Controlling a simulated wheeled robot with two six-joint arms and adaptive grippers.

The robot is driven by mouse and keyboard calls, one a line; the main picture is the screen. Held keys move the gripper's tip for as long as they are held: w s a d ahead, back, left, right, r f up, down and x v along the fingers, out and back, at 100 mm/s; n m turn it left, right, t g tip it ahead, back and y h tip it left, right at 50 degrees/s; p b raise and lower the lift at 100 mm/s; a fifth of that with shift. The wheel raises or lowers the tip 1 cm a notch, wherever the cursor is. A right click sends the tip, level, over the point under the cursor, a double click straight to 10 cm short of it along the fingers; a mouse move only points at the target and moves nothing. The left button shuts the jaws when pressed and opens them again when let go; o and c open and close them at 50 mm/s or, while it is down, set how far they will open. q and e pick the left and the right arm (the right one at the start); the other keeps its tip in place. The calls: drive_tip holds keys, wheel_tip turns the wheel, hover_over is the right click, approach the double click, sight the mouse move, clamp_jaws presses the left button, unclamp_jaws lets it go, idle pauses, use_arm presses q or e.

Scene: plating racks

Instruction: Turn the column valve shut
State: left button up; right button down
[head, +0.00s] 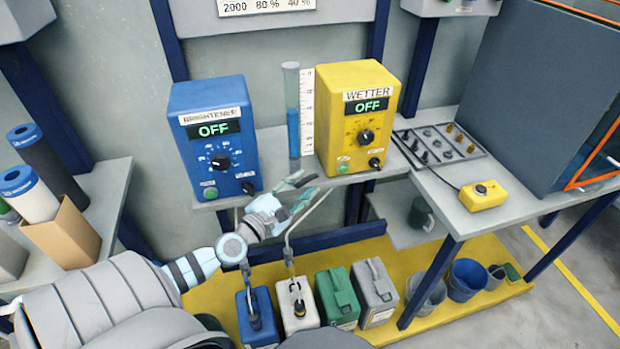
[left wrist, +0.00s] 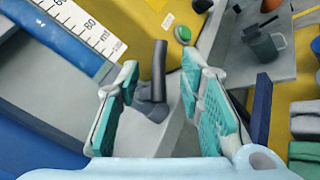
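The column (head: 293,120) is a clear upright tube, partly filled with blue liquid, between the blue and yellow boxes. It shows at the upper left in the left wrist view (left wrist: 62,28), beside its white scale (left wrist: 92,22). A dark grey lever valve (left wrist: 159,68) shows ahead of my left gripper, its handle pointing up in that picture. My left gripper (head: 300,184) is open in front of the shelf edge, below the column. In the left wrist view its teal-padded fingers (left wrist: 160,88) stand apart either side of the valve's line, with no clear contact.
The blue brightener box (head: 214,165) and yellow wetter box (head: 355,150) both read OFF.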

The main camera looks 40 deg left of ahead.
sight(306, 182)
use_arm(q)
drive_tip(key=w, duration=0.3)
drive_tip(key=shift+w, duration=0.25)
